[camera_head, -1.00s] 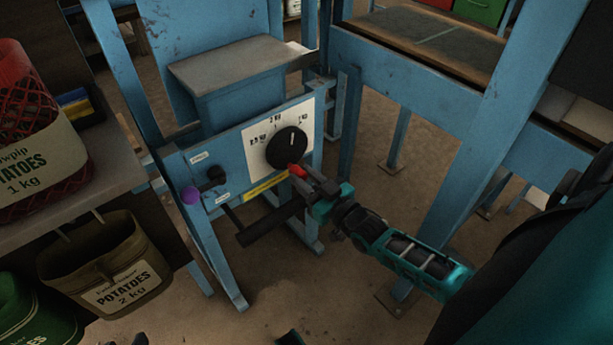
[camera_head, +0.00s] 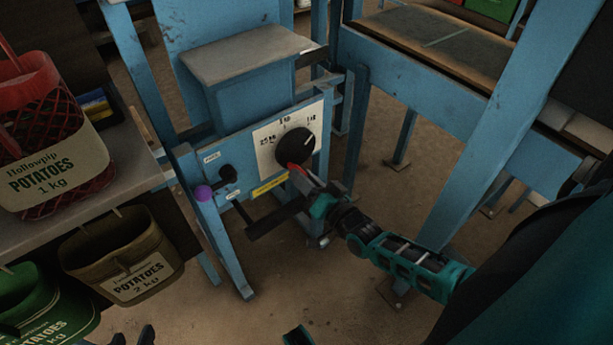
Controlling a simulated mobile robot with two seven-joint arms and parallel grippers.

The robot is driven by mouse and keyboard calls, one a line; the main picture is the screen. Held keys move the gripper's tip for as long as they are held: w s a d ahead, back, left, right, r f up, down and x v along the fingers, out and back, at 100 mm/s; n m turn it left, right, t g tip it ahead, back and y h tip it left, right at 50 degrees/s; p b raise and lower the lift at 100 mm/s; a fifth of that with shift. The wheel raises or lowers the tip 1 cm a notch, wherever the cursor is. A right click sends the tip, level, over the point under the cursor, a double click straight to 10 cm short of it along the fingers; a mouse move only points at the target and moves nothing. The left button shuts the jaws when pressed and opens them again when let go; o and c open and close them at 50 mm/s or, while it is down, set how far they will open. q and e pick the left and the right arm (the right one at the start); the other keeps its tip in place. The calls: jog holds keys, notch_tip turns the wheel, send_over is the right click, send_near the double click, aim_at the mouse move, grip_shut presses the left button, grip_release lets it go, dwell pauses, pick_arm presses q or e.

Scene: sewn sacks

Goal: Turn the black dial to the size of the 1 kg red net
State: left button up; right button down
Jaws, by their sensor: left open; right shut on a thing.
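The black dial (camera_head: 296,146) sits on a white scale plate (camera_head: 266,152) on the blue machine's front. Its white mark points up and to the right, toward the plate's right side; small size labels stand around it, hard to read. My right gripper (camera_head: 297,170) is shut at the dial's lower edge, with a red piece at its tip. My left gripper (camera_head: 132,336) shows only as dark, parted fingertips at the bottom edge, well away from the dial. The red net (camera_head: 70,150) with a "POTATOES 1 kg" label stands on the bench at left.
An olive sack (camera_head: 125,262) marked 2 kg and a green sack (camera_head: 40,310) hang below the bench (camera_head: 110,185). A blue frame leg stands to the right.

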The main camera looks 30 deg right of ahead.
jog(key=shift+r+m, duration=0.15)
jog(key=shift+m, duration=0.15)
dwell(0.4)
jog(key=c, duration=0.9)
grip_release()
jog(key=shift+o, duration=0.2)
jog(key=s+d+p, duration=0.1)
jog(key=s+p, duration=0.1)
jog(key=s, duration=1.1)
jog(key=shift+p, duration=0.3)
jog(key=shift+w, duration=0.1)
